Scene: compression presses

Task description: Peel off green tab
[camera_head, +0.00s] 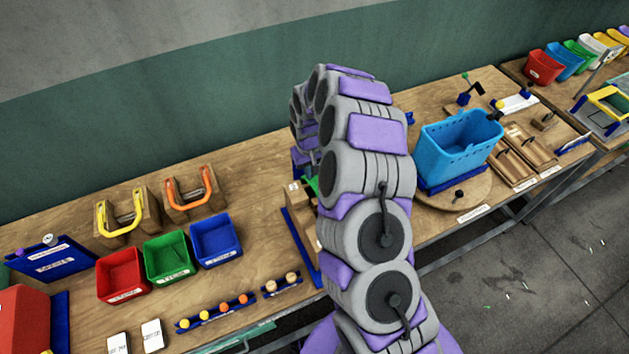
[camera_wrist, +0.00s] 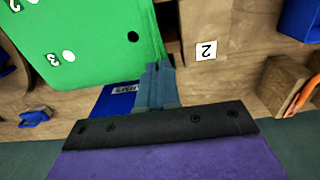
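The green tab (camera_wrist: 95,40) is a flat green sheet with black and white dots and the numbers 2 and 3, at the upper left of the wrist view. A small piece of green (camera_head: 313,185) shows beside my arm in the head view. My gripper (camera_wrist: 158,75) has its blue-grey fingers close together at the sheet's lower right corner. They appear shut on that corner, though the contact itself is hidden. In the head view my arm hides the gripper and most of the board there.
A white "2" label (camera_wrist: 206,50) lies on the wood beside the sheet. Red (camera_head: 123,275), green (camera_head: 169,257) and blue (camera_head: 216,240) bins stand left of my arm. A light-blue basket (camera_head: 457,150) stands right of it. Yellow (camera_head: 120,215) and orange (camera_head: 188,190) handles stand behind the bins.

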